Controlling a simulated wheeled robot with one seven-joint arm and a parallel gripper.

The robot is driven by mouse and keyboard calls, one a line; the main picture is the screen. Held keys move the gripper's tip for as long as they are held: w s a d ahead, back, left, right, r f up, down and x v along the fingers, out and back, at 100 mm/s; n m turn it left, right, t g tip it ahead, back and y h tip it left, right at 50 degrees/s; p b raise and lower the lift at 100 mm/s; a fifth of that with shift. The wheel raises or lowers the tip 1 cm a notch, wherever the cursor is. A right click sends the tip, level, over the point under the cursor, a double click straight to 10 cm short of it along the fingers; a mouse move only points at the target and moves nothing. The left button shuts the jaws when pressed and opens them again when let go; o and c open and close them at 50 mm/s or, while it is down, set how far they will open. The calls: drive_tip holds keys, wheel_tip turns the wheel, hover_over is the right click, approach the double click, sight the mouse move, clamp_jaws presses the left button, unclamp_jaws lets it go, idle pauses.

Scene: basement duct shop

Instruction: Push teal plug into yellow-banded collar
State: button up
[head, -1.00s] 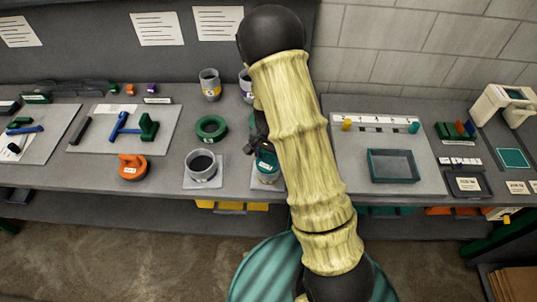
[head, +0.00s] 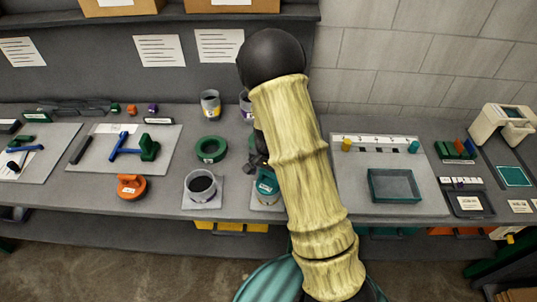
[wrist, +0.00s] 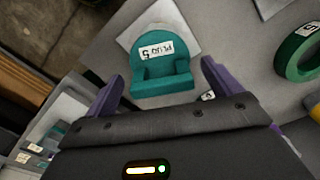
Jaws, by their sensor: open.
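The teal plug (head: 267,187), with a raised grip and a white label, sits on a pale plate on the bench, partly hidden by my arm in the head view. In the wrist view the plug (wrist: 160,75) is labelled "PLUG 5". My gripper (wrist: 161,82) is open, with its purple fingers apart on either side of the plug's near end; I cannot tell whether they touch it. In the head view my gripper (head: 257,155) is mostly hidden behind my arm. The yellow-banded collar (head: 210,104) stands upright at the back of the bench.
A purple-banded collar (head: 246,106) stands right of it, partly hidden. A grey collar (head: 201,188) is left of the plug, a green ring (head: 211,149) behind that. An orange plug (head: 132,187) lies further left. A teal tray (head: 394,186) is to the right.

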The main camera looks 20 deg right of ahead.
sight(269, 184)
wheel_tip(269, 184, up, 16)
drive_tip(key=b, duration=0.1)
drive_tip(key=shift+r+b, duration=0.2)
drive_tip(key=shift+b, duration=0.1)
drive_tip(key=shift+s, duration=0.1)
idle(0.6)
drive_tip(key=s+f+n+t, duration=0.1)
drive_tip(key=s+n+t, duration=0.1)
drive_tip(key=s+n, duration=0.6)
drive_tip(key=s, duration=0.6)
drive_tip(key=shift+n+t, duration=0.3)
drive_tip(key=shift+n, duration=0.1)
drive_tip(key=shift+s+f, duration=0.1)
drive_tip(key=shift+c, duration=0.4)
